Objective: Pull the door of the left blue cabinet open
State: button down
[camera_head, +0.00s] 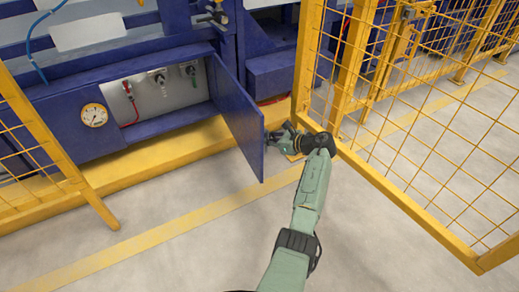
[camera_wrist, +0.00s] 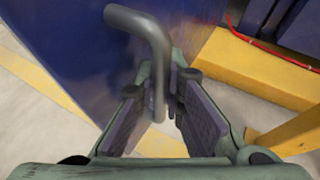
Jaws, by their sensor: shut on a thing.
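The left blue cabinet (camera_head: 60,120) stands at the left in the head view. Its door (camera_head: 237,115) is swung wide open toward me, showing the inside with a red hose and valves. My gripper (camera_head: 275,138) is at the door's outer side near its free edge, partly hidden by the door. In the wrist view the grey bent door handle (camera_wrist: 150,40) runs down between the fingers of my gripper (camera_wrist: 172,105), and the gripper is shut on it. The blue door face (camera_wrist: 60,55) fills the upper left of that view.
A yellow mesh fence (camera_head: 430,130) stands close to the right of my arm. Another yellow fence part (camera_head: 60,150) is at the left. A yellow base ledge (camera_head: 170,155) runs below the cabinet. The grey floor (camera_head: 190,250) in front is clear.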

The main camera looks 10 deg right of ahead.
jog(key=shift+d, duration=0.3)
jog(key=shift+s+d, duration=0.1)
jog(key=shift+d, duration=0.05)
jog(key=c, duration=1.9)
grip_release()
jog(key=shift+d, duration=0.15)
jog(key=shift+c, duration=0.2)
jog(key=shift+s, duration=0.1)
jog(key=v, duration=1.2)
